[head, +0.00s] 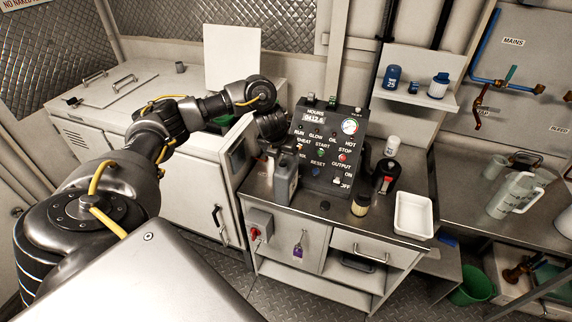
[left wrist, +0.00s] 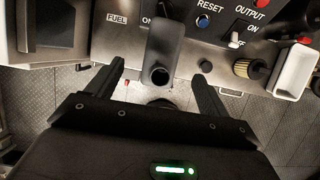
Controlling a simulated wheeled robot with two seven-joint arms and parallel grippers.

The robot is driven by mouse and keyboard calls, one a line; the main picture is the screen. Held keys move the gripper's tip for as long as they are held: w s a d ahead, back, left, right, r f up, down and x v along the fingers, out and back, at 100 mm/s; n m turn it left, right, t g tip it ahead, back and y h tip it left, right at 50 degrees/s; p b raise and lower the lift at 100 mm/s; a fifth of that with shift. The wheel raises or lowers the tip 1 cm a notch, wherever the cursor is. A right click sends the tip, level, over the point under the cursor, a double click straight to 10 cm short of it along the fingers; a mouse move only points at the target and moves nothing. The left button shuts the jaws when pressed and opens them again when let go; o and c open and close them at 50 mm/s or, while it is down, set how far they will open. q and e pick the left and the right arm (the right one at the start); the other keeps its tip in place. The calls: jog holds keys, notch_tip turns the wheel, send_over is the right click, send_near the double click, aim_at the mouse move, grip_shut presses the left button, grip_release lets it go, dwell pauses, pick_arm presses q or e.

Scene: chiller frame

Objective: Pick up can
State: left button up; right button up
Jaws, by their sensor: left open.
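A grey can (head: 286,178) with a short neck stands upright on the metal counter, left of the control panel. In the left wrist view the can (left wrist: 164,45) shows from above, with its dark round mouth towards me. My left gripper (head: 282,148) is open at the top of the can. In the left wrist view its two fingers (left wrist: 158,76) point towards the can, one on each side, and look empty. I cannot tell whether they touch it. My right gripper is in neither view.
The control panel (head: 326,145) stands close to the can's right. A yellow-ribbed filter (head: 360,205), a red-and-black bottle (head: 385,178) and a white tray (head: 413,216) stand further right. Bottles sit on a wall shelf (head: 408,98). The counter's front edge is near the can.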

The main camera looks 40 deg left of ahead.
aim_at(285, 159)
pick_arm(q)
jog(key=b+x, duration=0.1)
jog(key=x, duration=0.3)
jog(key=shift+w, duration=0.15)
jog(key=shift+w+d+r, duration=0.1)
jog(key=shift+f, duration=0.2)
jog(key=p+x, duration=0.1)
jog(key=x, duration=0.3)
jog(key=shift+w+f+p, duration=0.15)
jog(key=shift+p, duration=0.25)
jog(key=shift+w+f, duration=0.1)
jog(key=shift+f, duration=0.05)
jog(key=shift+c, duration=0.9)
jog(key=c, duration=0.5)
grip_shut()
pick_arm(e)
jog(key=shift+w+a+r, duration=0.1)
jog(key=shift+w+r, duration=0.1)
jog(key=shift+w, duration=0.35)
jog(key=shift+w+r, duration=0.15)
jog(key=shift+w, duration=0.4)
